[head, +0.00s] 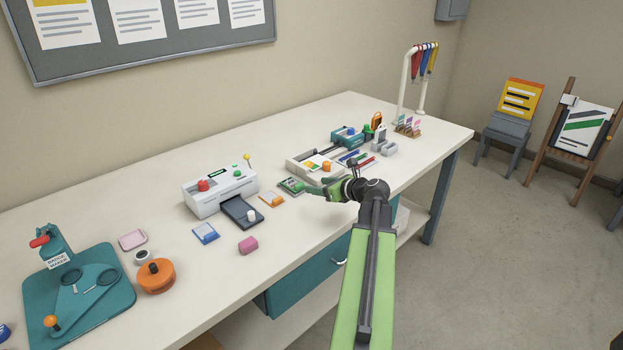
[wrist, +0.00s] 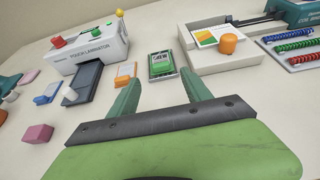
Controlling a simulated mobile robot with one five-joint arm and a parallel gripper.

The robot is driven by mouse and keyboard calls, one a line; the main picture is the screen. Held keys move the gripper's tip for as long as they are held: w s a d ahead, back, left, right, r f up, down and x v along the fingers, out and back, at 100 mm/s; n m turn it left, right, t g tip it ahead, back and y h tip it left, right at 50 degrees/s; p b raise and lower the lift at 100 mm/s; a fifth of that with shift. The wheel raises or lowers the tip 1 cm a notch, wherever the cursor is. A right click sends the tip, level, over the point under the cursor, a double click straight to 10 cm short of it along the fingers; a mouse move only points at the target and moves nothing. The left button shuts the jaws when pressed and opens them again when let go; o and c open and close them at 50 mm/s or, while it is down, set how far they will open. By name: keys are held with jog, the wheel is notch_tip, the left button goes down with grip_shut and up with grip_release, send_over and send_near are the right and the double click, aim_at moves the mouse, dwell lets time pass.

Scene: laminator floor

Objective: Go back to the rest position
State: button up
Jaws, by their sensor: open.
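My gripper (head: 318,188) is at the end of my green arm, over the front part of the white table (head: 150,172). In the wrist view my gripper (wrist: 160,92) has its two green fingers apart, with nothing between them. A green card-like block (wrist: 161,64) lies on the table just beyond the fingertips; the green block also shows in the head view (head: 291,186). I cannot tell whether the fingers touch the table.
A white pouch laminator (head: 219,190) with a dark tray stands left of my gripper. A white box (head: 305,163) with an orange knob stands beyond it. An orange block (head: 271,199), a blue block (head: 205,233) and a pink block (head: 247,245) lie nearby. A teal press (head: 80,295) is far left.

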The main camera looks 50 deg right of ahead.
jog(key=shift+v, duration=0.9)
